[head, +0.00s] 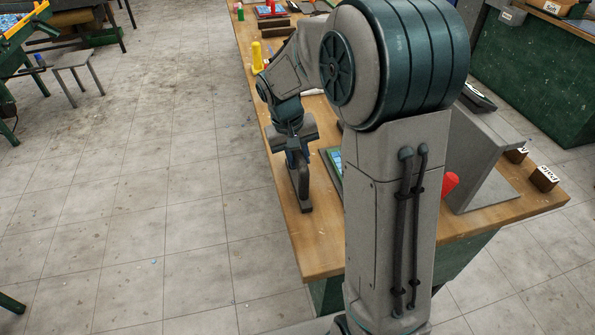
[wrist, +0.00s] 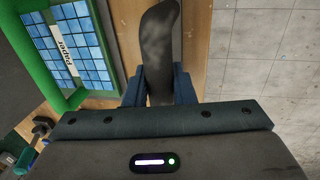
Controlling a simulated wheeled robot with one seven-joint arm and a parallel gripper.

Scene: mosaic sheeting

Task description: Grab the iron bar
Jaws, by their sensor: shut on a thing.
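The iron bar (head: 303,188) is a dark grey bar near the left edge of the wooden table. In the wrist view the bar (wrist: 160,40) is long and rounded at its far end, and stands between the two blue fingers. My gripper (head: 297,157) is above the table edge, pointing down, and is shut on the bar. The fingers also show in the wrist view (wrist: 159,88). The bar's lower end appears at the tabletop in the head view; I cannot tell whether it touches. Part of the bar is hidden between the fingers.
A green-framed tray (wrist: 96,45) with blue mosaic and a "Paper" label lies beside the bar. My arm hides much of the wooden table (head: 318,245). A yellow object (head: 257,57) stands farther back and a red one (head: 450,181) at right. The tiled floor (head: 170,180) is open at left.

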